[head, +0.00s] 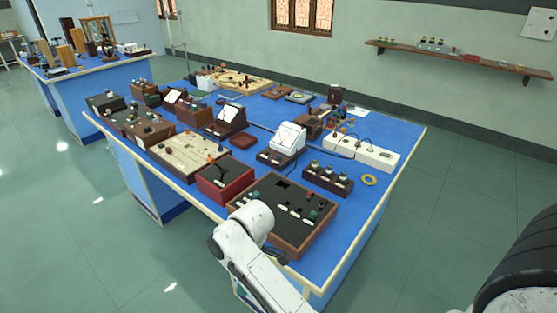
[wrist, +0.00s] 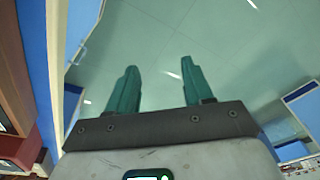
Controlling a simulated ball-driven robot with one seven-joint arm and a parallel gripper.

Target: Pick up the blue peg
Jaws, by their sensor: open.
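I cannot make out a blue peg in either view; small knobs and terminals on the bench instruments are too tiny to tell apart well. My gripper (wrist: 158,82) shows in the wrist view with its two teal fingers apart and nothing between them. Green floor lies beyond the fingers. In the head view my white arm reaches up to the front edge of the blue bench (head: 393,148), beside a wood-framed black panel box (head: 283,207) with small red and green terminals. My fingers are hidden in that view.
Another blue bench (head: 95,63) stands at the far left. A wall shelf (head: 455,62) is at right. Floor around is clear.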

